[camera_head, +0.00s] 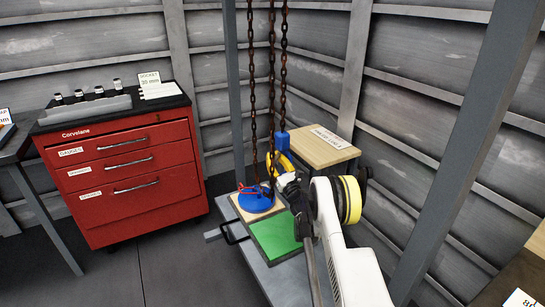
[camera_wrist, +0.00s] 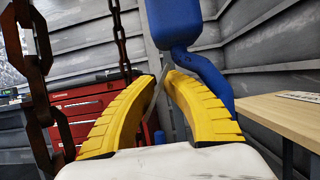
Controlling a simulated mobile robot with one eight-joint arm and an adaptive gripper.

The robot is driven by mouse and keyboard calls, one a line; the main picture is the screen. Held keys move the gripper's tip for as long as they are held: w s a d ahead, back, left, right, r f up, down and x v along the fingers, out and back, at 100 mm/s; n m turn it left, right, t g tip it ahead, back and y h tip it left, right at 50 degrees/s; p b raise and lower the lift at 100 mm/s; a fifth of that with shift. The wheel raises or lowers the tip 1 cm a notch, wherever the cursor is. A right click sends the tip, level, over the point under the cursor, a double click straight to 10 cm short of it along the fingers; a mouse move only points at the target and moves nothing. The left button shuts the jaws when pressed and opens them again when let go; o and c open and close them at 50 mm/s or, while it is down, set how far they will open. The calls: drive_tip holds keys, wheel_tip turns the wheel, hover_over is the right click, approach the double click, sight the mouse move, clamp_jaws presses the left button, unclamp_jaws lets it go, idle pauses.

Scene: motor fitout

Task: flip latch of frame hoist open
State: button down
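The blue hook block of the frame hoist (camera_head: 283,142) hangs on a rusty chain. In the wrist view its blue body (camera_wrist: 187,22) is at top centre, and its curved hook (camera_wrist: 213,78) runs down behind the right finger. A thin grey strip (camera_wrist: 158,84), seemingly the latch, slants down from the block between my fingertips. In the head view my gripper (camera_head: 280,160) is just below the block, and the latch is too small to make out.
Rusty chains (camera_head: 252,80) hang left of the block; one (camera_wrist: 38,90) is close by my gripper's left side. Below are a blue round part (camera_head: 256,200) on a wooden board and a green mat (camera_head: 273,236). A wooden-topped table (camera_head: 322,150) stands behind, a red cabinet (camera_head: 125,170) left.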

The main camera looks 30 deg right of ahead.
drive_tip(key=shift+a+m, duration=0.1)
drive_tip(key=shift+m, duration=0.3)
drive_tip(key=shift+a+r+m+g+h+p, duration=0.2)
drive_tip(key=shift+r+m+g+h, duration=0.7)
drive_tip(key=shift+m, duration=2)
drive_tip(key=shift+a+r+m+g+h+p, duration=0.15)
drive_tip(key=shift+m+g+h+p, duration=0.15)
drive_tip(key=shift+m+h, duration=1.9)
drive_tip(key=shift+a+r+m+g+h+p, duration=0.2)
drive_tip(key=shift+r+m+g+h, duration=0.45)
drive_tip(key=shift+m, duration=2.95)
drive_tip(key=shift+f, duration=0.1)
drive_tip(key=c, duration=1.5)
unclamp_jaws()
drive_tip(key=shift+d, duration=0.1)
